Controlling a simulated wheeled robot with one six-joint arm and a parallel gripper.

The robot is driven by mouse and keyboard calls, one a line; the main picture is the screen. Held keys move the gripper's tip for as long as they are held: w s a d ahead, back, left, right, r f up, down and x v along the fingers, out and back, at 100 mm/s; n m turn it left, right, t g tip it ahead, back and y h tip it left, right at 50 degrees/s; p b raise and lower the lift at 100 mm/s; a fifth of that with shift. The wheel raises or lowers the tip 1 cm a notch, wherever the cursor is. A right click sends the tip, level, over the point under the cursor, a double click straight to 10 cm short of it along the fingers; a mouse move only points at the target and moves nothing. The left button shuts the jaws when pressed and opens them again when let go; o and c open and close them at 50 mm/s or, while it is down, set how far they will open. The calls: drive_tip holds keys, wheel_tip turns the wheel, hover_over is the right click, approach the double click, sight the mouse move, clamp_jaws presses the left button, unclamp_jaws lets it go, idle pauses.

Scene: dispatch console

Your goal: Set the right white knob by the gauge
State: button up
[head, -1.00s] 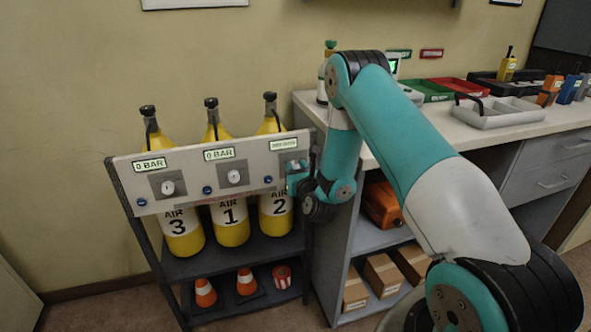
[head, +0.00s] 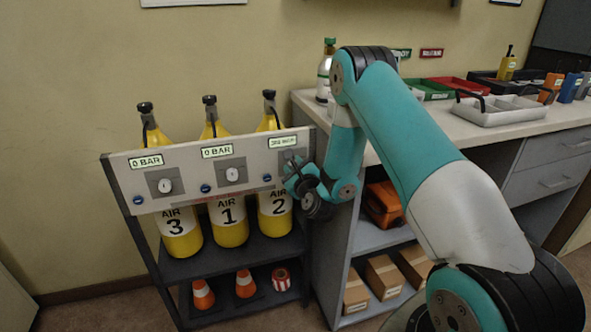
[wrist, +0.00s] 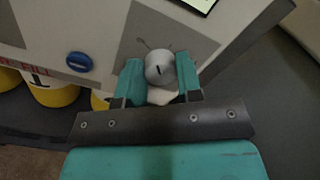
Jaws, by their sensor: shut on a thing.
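The right white knob (wrist: 158,68) is between the two teal fingers of my gripper (wrist: 159,78) in the wrist view, and they are shut on it. A short dark line marks its face. In the head view my gripper (head: 299,180) is at the right end of the grey panel (head: 215,168) and hides this knob. The right gauge (head: 283,142) sits above it, lit pale green; its figure is small and seems to start with a 3. In the wrist view only a corner of the gauge (wrist: 199,4) shows.
The left knob (head: 165,186) and middle knob (head: 232,174) sit under gauges (head: 146,161) (head: 217,151) reading 0 BAR. Blue buttons (wrist: 79,62) stand beside the knobs. Yellow air bottles (head: 229,222) stand behind the panel. A counter (head: 440,135) is close at the right.

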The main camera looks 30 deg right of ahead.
drive_tip(key=n, duration=0.4)
drive_tip(key=shift+n, duration=0.3)
drive_tip(key=shift+f, duration=0.1)
idle(0.4)
drive_tip(key=o, duration=0.9)
drive_tip(key=shift+s+a, duration=0.1)
drive_tip(key=shift+a, duration=0.05)
